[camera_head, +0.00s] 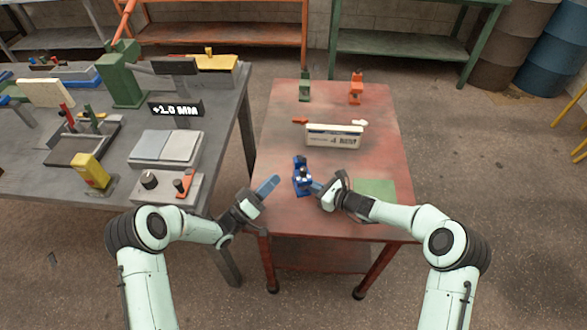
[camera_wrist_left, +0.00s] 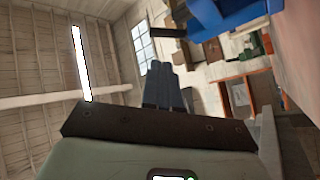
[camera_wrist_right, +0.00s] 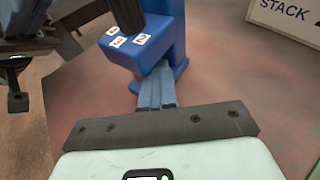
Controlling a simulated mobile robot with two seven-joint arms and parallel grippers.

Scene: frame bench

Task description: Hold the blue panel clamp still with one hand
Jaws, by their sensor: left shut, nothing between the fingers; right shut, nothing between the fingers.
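The blue panel clamp (camera_head: 301,176) stands upright on the red table, near its front left. In the right wrist view the clamp (camera_wrist_right: 172,45) shows a blue block with several white numbered labels. My right gripper (camera_head: 316,187) is shut and empty just right of the clamp; its fingertips (camera_wrist_right: 155,80) overlap the block's lower edge, and I cannot tell whether they touch. My left gripper (camera_head: 268,186) is shut and empty, left of the clamp and apart from it. In the left wrist view its fingers (camera_wrist_left: 163,85) are together, with a blue part, likely the clamp (camera_wrist_left: 225,14), at upper right.
A white labelled box (camera_head: 333,135) stands behind the clamp. A green clamp (camera_head: 305,88) and an orange one (camera_head: 355,90) stand at the table's back. A green mat (camera_head: 375,188) lies front right. The grey bench (camera_head: 226,130) is at left.

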